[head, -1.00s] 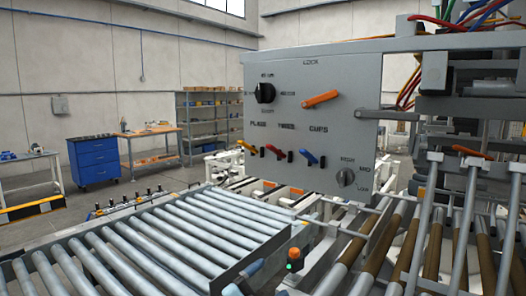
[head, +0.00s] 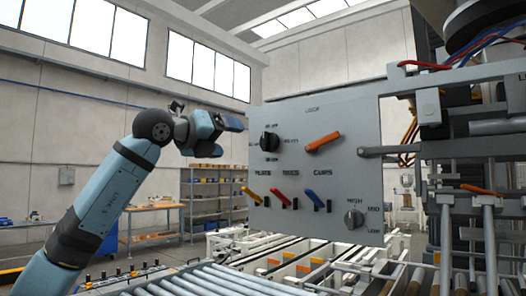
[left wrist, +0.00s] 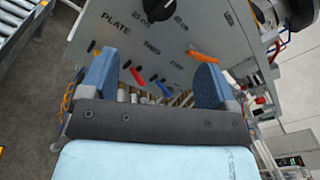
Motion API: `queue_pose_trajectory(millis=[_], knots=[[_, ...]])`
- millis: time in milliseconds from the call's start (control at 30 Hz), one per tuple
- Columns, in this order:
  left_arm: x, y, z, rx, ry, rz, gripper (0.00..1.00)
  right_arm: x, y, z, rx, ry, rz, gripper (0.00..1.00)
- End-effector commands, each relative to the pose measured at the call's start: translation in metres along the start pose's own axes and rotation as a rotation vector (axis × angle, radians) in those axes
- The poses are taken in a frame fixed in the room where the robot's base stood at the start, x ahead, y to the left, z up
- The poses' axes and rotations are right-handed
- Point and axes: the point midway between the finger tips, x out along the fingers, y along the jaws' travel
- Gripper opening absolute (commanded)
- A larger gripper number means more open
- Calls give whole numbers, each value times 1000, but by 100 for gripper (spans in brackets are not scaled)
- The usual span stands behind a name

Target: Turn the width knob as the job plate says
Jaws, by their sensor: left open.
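The black knob with cm marks around it (head: 269,142) is on the upper left of the grey control panel (head: 345,185). It also shows at the top edge of the left wrist view (left wrist: 158,9), partly cut off, with a 45 cm mark beside it. Its exact pointing is too small to tell. My left gripper (head: 229,138) is open and empty, left of the panel and apart from the knob. In the left wrist view its two blue fingers (left wrist: 155,80) stand wide apart before the panel. I cannot make out a job plate. My right gripper is not in view.
The panel also carries an orange LOCK lever (head: 323,142), yellow, red and blue (head: 315,199) small levers, and a grey HIGH-MID-LOW knob (head: 353,219). A roller conveyor (head: 215,281) lies below. Machine frame and cables stand at the right.

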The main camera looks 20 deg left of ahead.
Motion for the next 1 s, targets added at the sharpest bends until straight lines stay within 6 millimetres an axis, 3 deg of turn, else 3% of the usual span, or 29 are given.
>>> queue_pose_trajectory(millis=[167,700,1000], knots=[[5,-1,10,8,-19,22,82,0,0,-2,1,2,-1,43],[110,-1,11,8,-18,18,82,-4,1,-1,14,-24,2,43],[132,1,11,10,-19,18,82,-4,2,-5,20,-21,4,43]])
